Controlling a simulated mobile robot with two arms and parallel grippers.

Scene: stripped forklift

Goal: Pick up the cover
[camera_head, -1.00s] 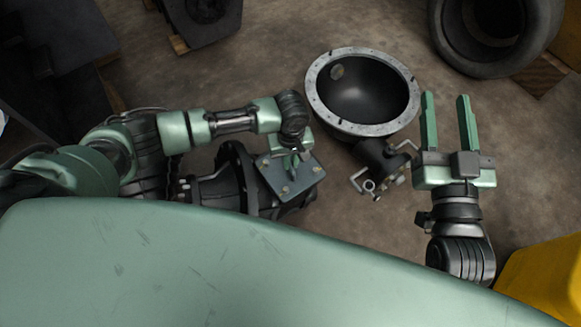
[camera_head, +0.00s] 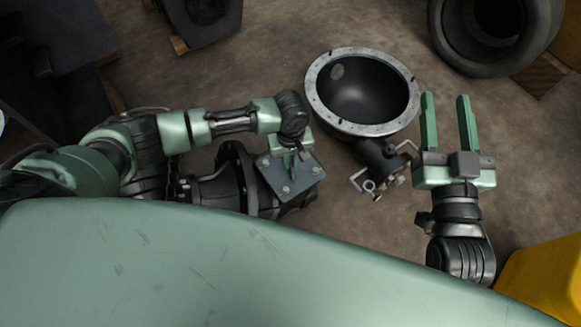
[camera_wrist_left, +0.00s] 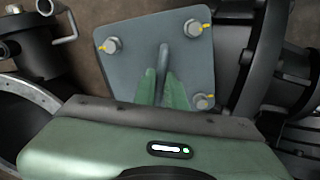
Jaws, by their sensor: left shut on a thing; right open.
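The cover (camera_head: 304,180) is a blue-grey square plate with bolts at its corners and an upright bar handle in the middle. In the head view it lies on top of a dark round housing, left of centre. It also shows in the left wrist view (camera_wrist_left: 130,68). My left gripper (camera_head: 302,153) is over the cover, its green fingers (camera_wrist_left: 163,88) shut on the handle. I cannot tell whether the cover is lifted off the housing. My right gripper (camera_head: 447,122) is open and empty, to the right of the cover.
A dark bowl-shaped housing with a grey flange (camera_head: 319,98) stands behind and right of the cover. A dark pipe fitting with a bent handle (camera_head: 383,160) is between it and my right gripper. A large tyre (camera_head: 450,45) stands at the back right; a yellow body (camera_head: 550,280) is front right.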

